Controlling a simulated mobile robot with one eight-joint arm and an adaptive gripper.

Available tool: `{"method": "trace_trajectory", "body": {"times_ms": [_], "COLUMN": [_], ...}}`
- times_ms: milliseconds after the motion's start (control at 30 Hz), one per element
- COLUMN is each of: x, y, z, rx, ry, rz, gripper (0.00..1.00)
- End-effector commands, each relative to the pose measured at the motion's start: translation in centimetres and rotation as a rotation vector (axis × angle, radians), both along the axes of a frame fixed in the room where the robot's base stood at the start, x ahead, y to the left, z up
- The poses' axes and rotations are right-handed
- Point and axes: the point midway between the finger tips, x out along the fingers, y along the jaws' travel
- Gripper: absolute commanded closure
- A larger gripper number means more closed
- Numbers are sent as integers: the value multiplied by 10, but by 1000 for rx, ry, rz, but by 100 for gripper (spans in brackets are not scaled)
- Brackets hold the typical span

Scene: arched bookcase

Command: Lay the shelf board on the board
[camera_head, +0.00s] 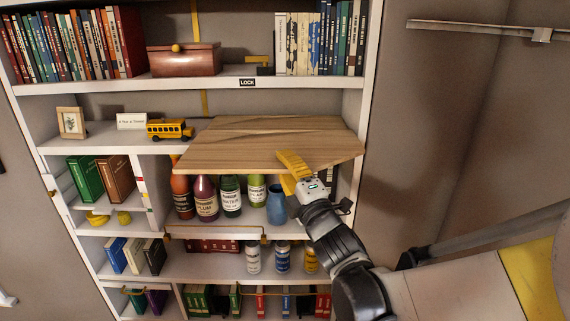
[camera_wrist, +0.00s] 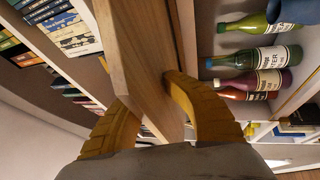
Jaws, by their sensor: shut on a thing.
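A wide wooden shelf board (camera_head: 265,142) lies flat at the level of the bookcase's second shelf, its front edge jutting out over the bottles below. My gripper (camera_head: 292,172) has its yellow fingers shut on the front edge of the board, right of its middle. In the wrist view the two yellow fingers (camera_wrist: 155,112) clasp the wooden shelf board (camera_wrist: 145,50) from both sides. The white shelf board (camera_head: 95,138) of the bookcase shows to the left of the wood. Whether the wood rests on it is hidden.
A yellow toy bus (camera_head: 169,129) stands close to the wooden board's left edge. Bottles (camera_head: 206,199) and a blue vase (camera_head: 276,205) stand just beneath the board. The upper shelf (camera_head: 190,85) holds books and a brown chest (camera_head: 184,59). The right bookcase side (camera_head: 368,90) is close to the board.

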Motion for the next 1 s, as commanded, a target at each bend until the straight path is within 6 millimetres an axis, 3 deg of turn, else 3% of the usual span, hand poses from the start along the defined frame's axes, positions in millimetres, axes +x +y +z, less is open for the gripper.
{"method": "trace_trajectory", "body": {"times_ms": [300,1000], "x": [21,21], "y": [1,1], "z": [0,0], "rx": [1,1], "ry": [0,-3], "rz": [1,-8], "gripper": [100,100]}}
